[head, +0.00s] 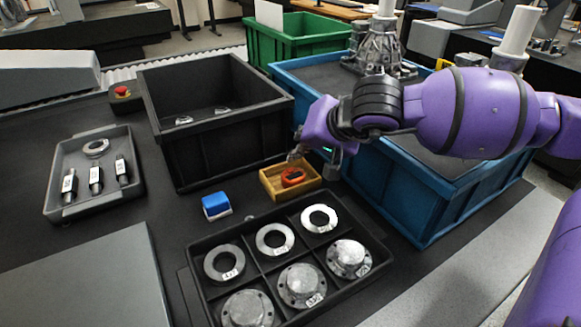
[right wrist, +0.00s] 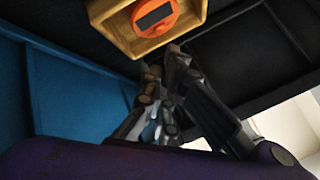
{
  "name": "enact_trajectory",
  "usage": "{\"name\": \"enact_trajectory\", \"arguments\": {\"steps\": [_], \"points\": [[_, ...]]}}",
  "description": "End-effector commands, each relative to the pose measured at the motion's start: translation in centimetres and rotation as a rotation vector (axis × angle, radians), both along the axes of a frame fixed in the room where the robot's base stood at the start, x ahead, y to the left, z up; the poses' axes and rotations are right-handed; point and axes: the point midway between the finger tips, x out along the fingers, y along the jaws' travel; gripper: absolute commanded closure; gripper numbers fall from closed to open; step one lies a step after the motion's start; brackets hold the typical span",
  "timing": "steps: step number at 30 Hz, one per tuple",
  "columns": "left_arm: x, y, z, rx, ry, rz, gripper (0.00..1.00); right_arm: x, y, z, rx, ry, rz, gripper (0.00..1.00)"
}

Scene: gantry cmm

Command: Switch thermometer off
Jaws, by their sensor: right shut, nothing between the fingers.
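The thermometer is an orange-red round device (head: 292,177) lying in a small yellow wooden tray (head: 272,190). In the right wrist view the orange device (right wrist: 154,16) shows a dark rectangular display, inside the yellow tray (right wrist: 130,45). The display looks blank. My right gripper (head: 296,155) is just above the far edge of the small tray, beside the device; I cannot tell whether it touches. In the right wrist view its fingers (right wrist: 165,72) are together and hold nothing. My left gripper is not in view.
A black bin (head: 220,140) stands left of the small tray, a blue bin (head: 400,205) right. A compartment tray (head: 275,275) with metal rings and flanges lies in front. A blue-and-white block (head: 216,206) and a grey parts tray (head: 95,200) are further left.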

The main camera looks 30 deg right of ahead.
Motion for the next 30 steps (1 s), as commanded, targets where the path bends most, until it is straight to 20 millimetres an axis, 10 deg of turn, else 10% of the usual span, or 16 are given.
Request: {"name": "enact_trajectory", "arguments": {"steps": [15, 30], "points": [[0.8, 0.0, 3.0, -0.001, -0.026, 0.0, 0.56, 0.0, 0.0, 5.3, -0.002, -0.003, 0.0, 1.0], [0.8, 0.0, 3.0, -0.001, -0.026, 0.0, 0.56, 0.0, 0.0, 5.3, -0.001, -0.001, 0.0, 1.0]]}}
